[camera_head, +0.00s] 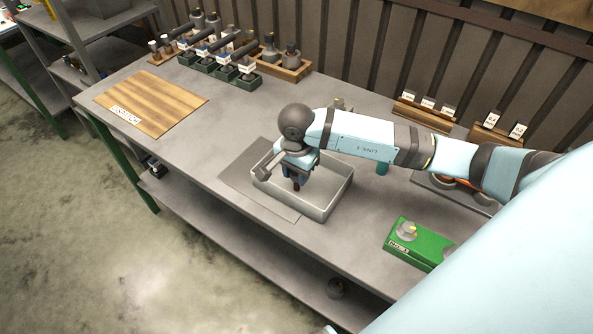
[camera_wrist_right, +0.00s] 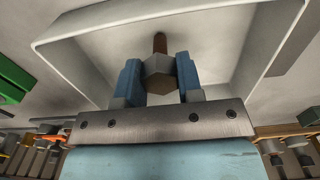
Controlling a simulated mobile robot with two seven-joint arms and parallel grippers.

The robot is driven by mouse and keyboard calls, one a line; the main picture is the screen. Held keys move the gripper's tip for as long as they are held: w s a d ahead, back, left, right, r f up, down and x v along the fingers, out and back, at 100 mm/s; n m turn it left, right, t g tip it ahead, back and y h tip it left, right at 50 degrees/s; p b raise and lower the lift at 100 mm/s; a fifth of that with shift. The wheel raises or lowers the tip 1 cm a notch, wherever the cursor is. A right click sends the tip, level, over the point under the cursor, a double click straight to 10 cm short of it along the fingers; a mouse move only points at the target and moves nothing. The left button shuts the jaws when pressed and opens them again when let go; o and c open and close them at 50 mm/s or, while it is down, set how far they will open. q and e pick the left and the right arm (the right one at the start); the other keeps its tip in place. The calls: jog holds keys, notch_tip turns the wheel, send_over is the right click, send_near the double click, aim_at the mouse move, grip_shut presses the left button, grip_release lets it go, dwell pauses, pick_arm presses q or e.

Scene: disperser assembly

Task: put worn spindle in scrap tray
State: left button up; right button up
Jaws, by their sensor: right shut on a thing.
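My right gripper (camera_head: 296,180) points down over the light grey scrap tray (camera_head: 337,190) on the workbench. In the right wrist view, its two blue fingers (camera_wrist_right: 158,72) are shut on the worn spindle (camera_wrist_right: 159,44). The spindle shows a grey hexagonal part between the fingers and a brown, rusty-looking shaft beyond them. In the head view, the brown shaft (camera_head: 296,187) shows below the fingers, within the tray's outline. I cannot tell whether its tip touches the tray floor. The tray walls (camera_wrist_right: 80,68) surround the gripper in the wrist view. My left gripper is not in view.
A green block (camera_head: 420,243) lies right of the tray. Dark green holders with several tools (camera_head: 235,68) stand at the back left, near a labelled wooden board (camera_head: 152,103). Small labelled wooden racks (camera_head: 425,112) stand at the back right.

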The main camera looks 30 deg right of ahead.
jog(key=shift+f, duration=0.1)
jog(key=o, duration=1)
jog(key=shift+o, duration=0.2)
notch_tip(320, 180, up, 12)
jog(key=b, duration=0.1)
jog(key=shift+r, duration=0.2)
jog(key=shift+f, duration=0.1)
